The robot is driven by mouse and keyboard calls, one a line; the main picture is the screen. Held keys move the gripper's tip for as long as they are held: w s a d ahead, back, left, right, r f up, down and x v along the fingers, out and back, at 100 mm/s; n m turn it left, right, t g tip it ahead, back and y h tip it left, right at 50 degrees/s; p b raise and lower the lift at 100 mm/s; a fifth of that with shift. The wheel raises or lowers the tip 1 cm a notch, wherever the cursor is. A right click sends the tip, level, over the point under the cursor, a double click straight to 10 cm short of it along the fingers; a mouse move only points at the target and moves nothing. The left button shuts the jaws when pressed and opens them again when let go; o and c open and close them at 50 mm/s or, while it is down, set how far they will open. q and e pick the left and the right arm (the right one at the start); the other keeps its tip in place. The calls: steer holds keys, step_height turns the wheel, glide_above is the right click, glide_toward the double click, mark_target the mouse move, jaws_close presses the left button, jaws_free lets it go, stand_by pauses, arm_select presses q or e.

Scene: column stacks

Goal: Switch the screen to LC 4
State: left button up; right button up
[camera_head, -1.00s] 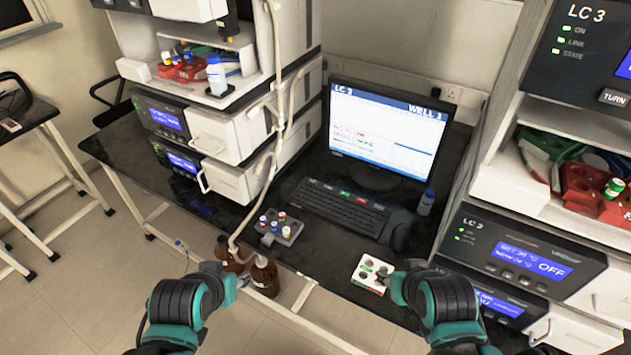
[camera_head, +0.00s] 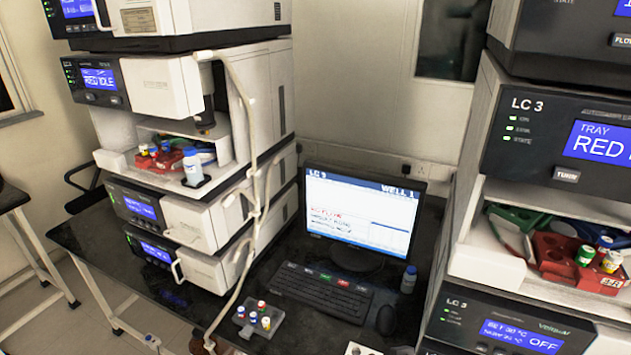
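The computer screen (camera_head: 358,222) stands at the back of the black bench and shows "LC 3" at its top left and "WELL 1" at its top right. The dark keyboard (camera_head: 308,294) lies in front of it, with several coloured keys along its back row, one green and one red. A dark mouse (camera_head: 386,319) lies to the right of the keyboard. Neither of my grippers shows in the current head view, so their state is hidden.
A left instrument stack (camera_head: 205,215) and a right stack labelled LC 3 (camera_head: 545,150) flank the screen. A grey vial rack (camera_head: 259,318) sits left of the keyboard. A small bottle (camera_head: 408,279) stands right of the screen. A red tray (camera_head: 565,262) with vials is in the right stack.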

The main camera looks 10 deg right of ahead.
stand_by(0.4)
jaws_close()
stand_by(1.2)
